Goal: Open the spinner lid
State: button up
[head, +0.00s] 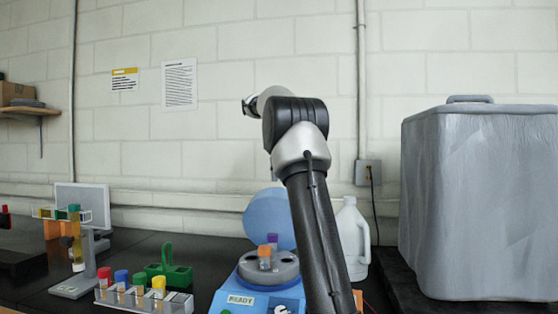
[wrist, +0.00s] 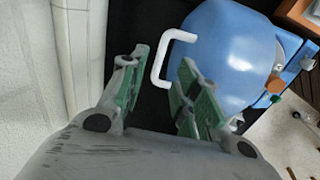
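The spinner (head: 240,298) is a blue machine with a READY label at the bottom middle of the head view. Its round blue lid (head: 262,212) stands raised behind the grey rotor (head: 262,268), which holds tubes with orange and purple caps. My arm hides part of the lid's right side. In the wrist view the lid (wrist: 232,50) carries a white handle (wrist: 157,62). My gripper (wrist: 158,72) is open, its green-padded fingers spread near the handle and not closed on it.
A white rack (head: 145,300) with several capped tubes and a green carrier (head: 170,274) stand left of the spinner. A white jug (head: 353,238) stands behind on the right, and a large grey covered box (head: 480,200) fills the right side. The wall is behind.

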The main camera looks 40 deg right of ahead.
jog(key=v, duration=0.7)
jog(key=shift+r, duration=0.2)
jog(key=shift+s+a, duration=0.1)
jog(key=s+a+f+m+t+y, duration=0.1)
jog(key=s+a+f+m, duration=0.25)
jog(key=s+a, duration=1)
jog(key=s+a+f+m, duration=0.2)
jog(key=s+a+f, duration=0.3)
jog(key=s+f, duration=0.5)
jog(key=s+a+f+m+t+y, duration=0.1)
jog(key=s+a+f, duration=0.4)
jog(key=s+f, duration=0.5)
jog(key=shift+f+m, duration=0.7)
jog(key=shift+m, duration=0.15)
